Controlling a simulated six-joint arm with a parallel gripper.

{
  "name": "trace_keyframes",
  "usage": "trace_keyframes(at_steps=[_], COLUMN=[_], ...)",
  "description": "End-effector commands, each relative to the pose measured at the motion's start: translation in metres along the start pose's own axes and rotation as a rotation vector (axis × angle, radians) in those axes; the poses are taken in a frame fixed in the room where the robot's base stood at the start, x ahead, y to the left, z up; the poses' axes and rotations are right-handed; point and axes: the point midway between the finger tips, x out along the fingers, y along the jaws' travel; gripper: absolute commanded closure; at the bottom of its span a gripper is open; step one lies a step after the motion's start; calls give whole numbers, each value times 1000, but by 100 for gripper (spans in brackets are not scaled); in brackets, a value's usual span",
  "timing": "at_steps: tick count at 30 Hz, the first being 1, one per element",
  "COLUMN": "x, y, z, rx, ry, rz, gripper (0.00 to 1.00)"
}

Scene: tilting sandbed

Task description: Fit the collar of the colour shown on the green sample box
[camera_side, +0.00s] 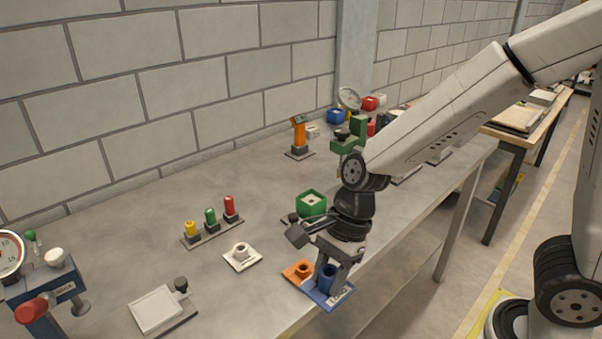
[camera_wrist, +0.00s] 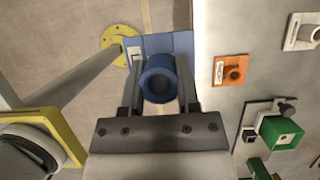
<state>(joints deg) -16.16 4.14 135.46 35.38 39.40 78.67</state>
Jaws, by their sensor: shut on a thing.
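My gripper (camera_side: 332,276) points down at the bench's front edge, shut on the blue collar (camera_side: 327,283). In the wrist view, the blue collar (camera_wrist: 158,82) sits between both fingers, its round opening facing the camera. It is over a blue plate (camera_side: 335,298); I cannot tell whether it touches it. An orange collar (camera_side: 304,267) stands on its orange plate just left of it. A white collar (camera_side: 240,249) stands on a white plate further left. The green sample box (camera_side: 312,204) stands behind my gripper with a pale patch on top; it also shows in the wrist view (camera_wrist: 281,133).
A grey strip with yellow (camera_side: 190,229), green (camera_side: 210,217) and red (camera_side: 230,206) capped posts stands at the left. A white square plate (camera_side: 157,309) lies front left. An orange device (camera_side: 299,134) and a green fixture (camera_side: 350,138) stand further back. Bare bench lies between.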

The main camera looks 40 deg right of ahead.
Motion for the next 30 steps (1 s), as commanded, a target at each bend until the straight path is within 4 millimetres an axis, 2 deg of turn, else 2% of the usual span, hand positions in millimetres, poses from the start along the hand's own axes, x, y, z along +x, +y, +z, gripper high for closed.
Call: trace_keyframes(at_steps=[8, 14, 20, 30], x=[0, -2, -8, -27], y=[-1, -10, -38, -112], z=[0, -1, -6, -32], rx=[0, 0, -1, -5], ry=[0, -2, -7, -16], rz=[0, 1, -1, -3], gripper=[100, 100, 100, 100])
